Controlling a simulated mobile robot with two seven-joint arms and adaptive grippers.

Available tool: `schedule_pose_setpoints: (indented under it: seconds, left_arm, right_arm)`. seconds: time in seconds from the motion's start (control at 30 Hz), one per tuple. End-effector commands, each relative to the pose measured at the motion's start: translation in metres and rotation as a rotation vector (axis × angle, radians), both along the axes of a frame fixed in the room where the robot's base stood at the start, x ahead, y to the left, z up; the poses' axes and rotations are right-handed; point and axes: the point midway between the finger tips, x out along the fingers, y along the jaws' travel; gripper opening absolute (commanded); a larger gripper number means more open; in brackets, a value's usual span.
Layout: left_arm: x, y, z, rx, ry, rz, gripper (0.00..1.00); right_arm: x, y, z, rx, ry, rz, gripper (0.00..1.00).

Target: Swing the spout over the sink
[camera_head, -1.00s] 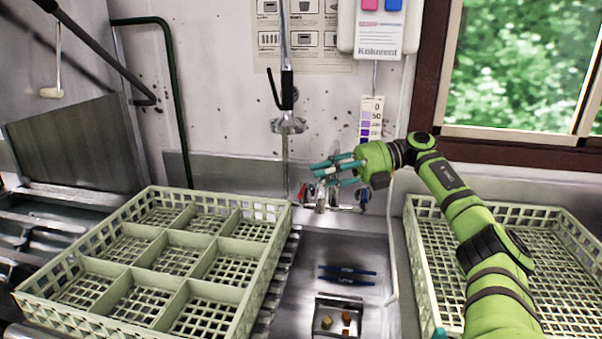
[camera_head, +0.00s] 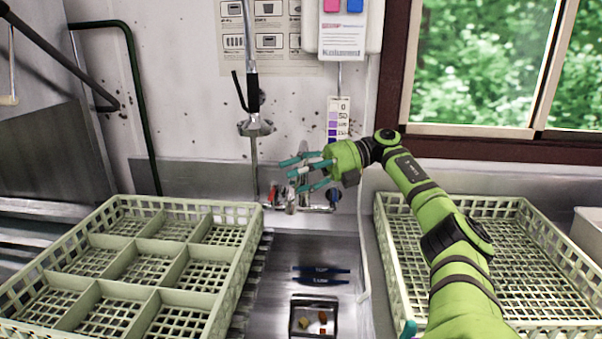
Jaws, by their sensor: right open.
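The tap (camera_head: 292,197) stands at the back of the steel sink (camera_head: 312,249), with a red handle on its left and a blue handle on its right. My right gripper (camera_head: 291,174) reaches in from the right. Its teal fingers are spread open and empty, in front of or just above the tap in the picture. The fingers and hand cover part of the tap, so I cannot tell which way the spout points or whether a finger touches it.
A divided green rack (camera_head: 141,292) stands left of the sink and an open green rack (camera_head: 384,262) stands right, under my right arm. A small tray (camera_head: 297,323) with food bits lies in the sink.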

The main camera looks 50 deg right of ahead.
Motion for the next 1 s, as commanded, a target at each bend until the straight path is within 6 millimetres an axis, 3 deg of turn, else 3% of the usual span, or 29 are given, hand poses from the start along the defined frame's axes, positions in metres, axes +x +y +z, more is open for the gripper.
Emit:
schedule_pose_setpoints:
  seconds: [0.5,1.0]
  left_arm:
    - [0.002,-0.001,0.000,0.000,-0.002,0.000,0.40]
    - [0.002,-0.001,0.000,-0.001,-0.003,0.000,0.40]
  right_arm:
    - [-0.030,-0.047,0.012,0.001,-0.008,-0.005,0.56]
    - [-0.041,-0.062,0.014,0.001,-0.002,-0.001,0.56]
